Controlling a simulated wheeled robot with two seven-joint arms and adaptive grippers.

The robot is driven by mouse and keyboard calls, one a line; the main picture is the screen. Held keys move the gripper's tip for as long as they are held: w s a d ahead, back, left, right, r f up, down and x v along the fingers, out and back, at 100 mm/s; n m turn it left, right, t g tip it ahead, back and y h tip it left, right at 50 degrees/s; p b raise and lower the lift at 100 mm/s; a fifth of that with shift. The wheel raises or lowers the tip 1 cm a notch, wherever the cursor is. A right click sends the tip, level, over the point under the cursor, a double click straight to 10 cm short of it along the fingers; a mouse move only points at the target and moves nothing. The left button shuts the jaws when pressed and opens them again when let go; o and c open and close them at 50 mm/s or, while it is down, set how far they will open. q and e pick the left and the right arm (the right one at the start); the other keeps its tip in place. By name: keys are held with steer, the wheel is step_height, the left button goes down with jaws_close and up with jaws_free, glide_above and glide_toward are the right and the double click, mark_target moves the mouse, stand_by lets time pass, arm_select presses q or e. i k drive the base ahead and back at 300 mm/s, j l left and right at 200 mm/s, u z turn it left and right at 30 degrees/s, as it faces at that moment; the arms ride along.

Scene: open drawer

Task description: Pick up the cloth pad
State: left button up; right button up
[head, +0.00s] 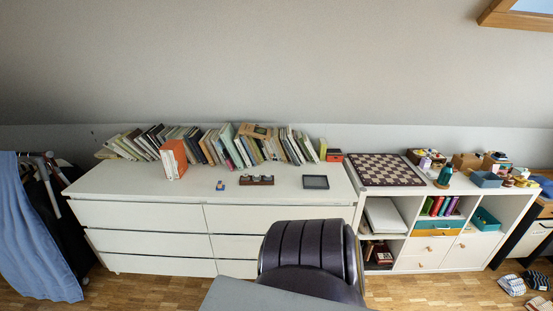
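I cannot pick out a cloth pad with certainty. A small dark-framed rectangle with a grey-green middle (315,182) lies flat on the right part of the white dresser top (130,183). It is too small to tell whether it is a pad, a tray or a frame. Neither of my grippers is in view.
A dark chair (303,255) stands before the dresser, behind a grey surface (270,297). Leaning books (235,148) line the dresser's back. A chessboard (386,170) lies on the shelf unit at right. Blue cloth (35,230) hangs at left. The dresser's front left top is clear.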

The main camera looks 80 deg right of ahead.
mark_target(219, 187)
steer(key=z, duration=2.3)
